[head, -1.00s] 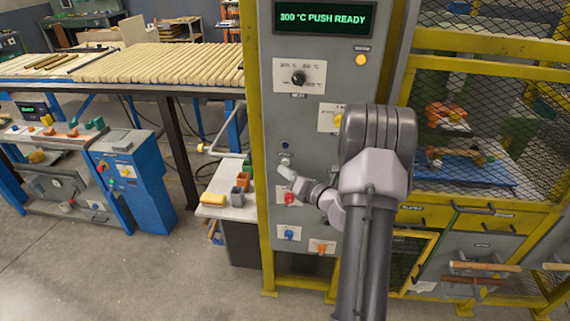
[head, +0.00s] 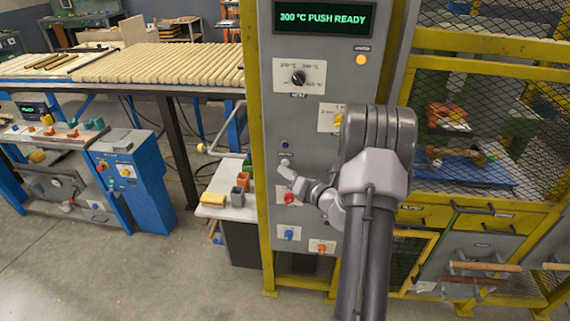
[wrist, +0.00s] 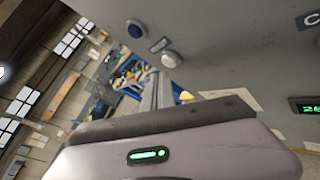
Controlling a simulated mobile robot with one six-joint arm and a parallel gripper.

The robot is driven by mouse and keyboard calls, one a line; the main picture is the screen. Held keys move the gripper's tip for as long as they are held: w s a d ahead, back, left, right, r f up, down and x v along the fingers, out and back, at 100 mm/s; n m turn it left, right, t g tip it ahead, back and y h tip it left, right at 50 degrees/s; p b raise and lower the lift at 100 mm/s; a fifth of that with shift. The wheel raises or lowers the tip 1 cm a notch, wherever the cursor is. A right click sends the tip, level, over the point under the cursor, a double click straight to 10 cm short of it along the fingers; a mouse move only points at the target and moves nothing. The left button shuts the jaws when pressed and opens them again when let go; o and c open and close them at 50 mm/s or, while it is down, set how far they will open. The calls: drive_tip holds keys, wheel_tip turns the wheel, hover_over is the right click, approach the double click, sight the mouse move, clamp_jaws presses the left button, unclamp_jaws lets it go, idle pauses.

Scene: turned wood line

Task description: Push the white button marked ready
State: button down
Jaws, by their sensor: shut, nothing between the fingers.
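The white button (wrist: 171,59) sits on the grey panel below a dark blue button (wrist: 135,29) in the wrist view, with a small label beside it. In the head view the white button (head: 285,161) is small and lies just above my gripper tip. My gripper (head: 287,172) is shut and empty, close to the panel face. Its narrow fingers (wrist: 158,92) point toward the panel just below the button in the wrist view. I cannot tell whether they touch it. The display (head: 323,18) reads "300 °C PUSH READY".
A red button (head: 289,198), a blue knob (head: 289,235) and an orange knob (head: 321,246) are lower on the panel. A rotary dial (head: 299,78) and a lit amber lamp (head: 361,60) are above. A small shelf (head: 226,212) with coloured blocks stands left.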

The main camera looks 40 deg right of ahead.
drive_tip(key=shift+d, duration=0.1)
drive_tip(key=shift+w+d, duration=0.25)
drive_tip(key=shift+w, duration=0.05)
drive_tip(key=shift+w+d, duration=0.2)
drive_tip(key=shift+d, duration=0.1)
idle(0.8)
idle(0.3)
drive_tip(key=shift+s+a, duration=0.5)
drive_tip(key=shift+a, duration=0.1)
drive_tip(key=s+a, duration=0.3)
drive_tip(key=shift+s+a, duration=0.15)
drive_tip(key=shift+a, duration=0.25)
idle(0.6)
